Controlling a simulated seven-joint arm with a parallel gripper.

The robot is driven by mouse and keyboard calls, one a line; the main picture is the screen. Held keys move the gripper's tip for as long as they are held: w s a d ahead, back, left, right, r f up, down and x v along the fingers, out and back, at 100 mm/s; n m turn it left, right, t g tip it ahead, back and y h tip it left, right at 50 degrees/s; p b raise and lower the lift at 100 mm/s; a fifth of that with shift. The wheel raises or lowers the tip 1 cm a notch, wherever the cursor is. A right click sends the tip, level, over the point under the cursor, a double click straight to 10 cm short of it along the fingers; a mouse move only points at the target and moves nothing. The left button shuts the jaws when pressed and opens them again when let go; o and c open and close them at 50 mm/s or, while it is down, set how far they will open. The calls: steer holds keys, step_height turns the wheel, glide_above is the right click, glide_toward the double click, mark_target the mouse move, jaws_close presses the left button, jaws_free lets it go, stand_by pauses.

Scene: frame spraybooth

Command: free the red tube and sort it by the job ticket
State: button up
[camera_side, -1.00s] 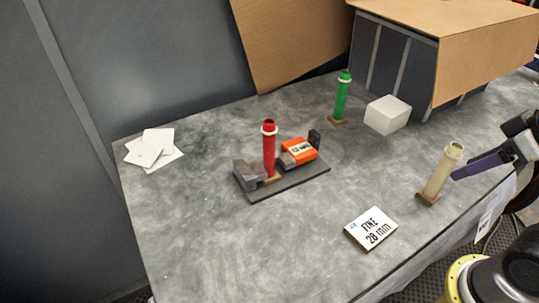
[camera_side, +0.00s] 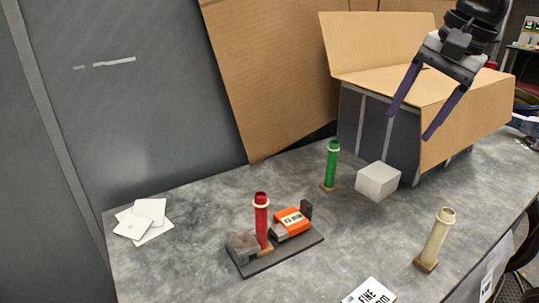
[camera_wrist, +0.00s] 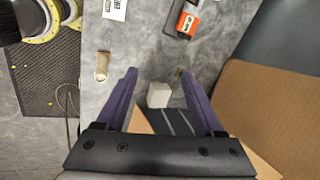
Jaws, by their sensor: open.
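The red tube (camera_side: 261,225), with a cream ring near its top, stands upright in a clamp-like fixture (camera_side: 280,258), between a grey block (camera_side: 241,245) and an orange block (camera_side: 291,223). The orange block also shows in the wrist view (camera_wrist: 187,22). The job ticket (camera_side: 370,294) is cut off by the bottom edge; earlier it reads "FINE 28 mm". In the wrist view the red tube cannot be made out.
A green tube (camera_side: 332,168) and a cream tube (camera_side: 435,240) stand upright on small brown bases. A pale block (camera_side: 378,181) sits before the cardboard box (camera_side: 462,122). White cards (camera_side: 143,219) lie at the left. The table's front left is clear.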

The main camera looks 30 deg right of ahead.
steer(key=w+a+m+g, duration=0.1)
steer(key=w+a+m, duration=0.3)
steer(key=w, duration=0.5)
steer(key=n+g, duration=0.1)
steer(key=g, duration=0.2)
glide_above(261, 210)
steer(key=w+d, duration=0.1)
steer(key=f, duration=1.1)
steer(key=shift+w+f, duration=0.2)
steer(key=shift+f, duration=0.05)
steer(key=shift+s+a+f+n, duration=0.1)
steer(key=shift+a+f+n, duration=0.15)
steer(key=shift+f, duration=0.2)
step_height(261, 210, down, 13)
steer(key=shift+d+f, duration=0.1)
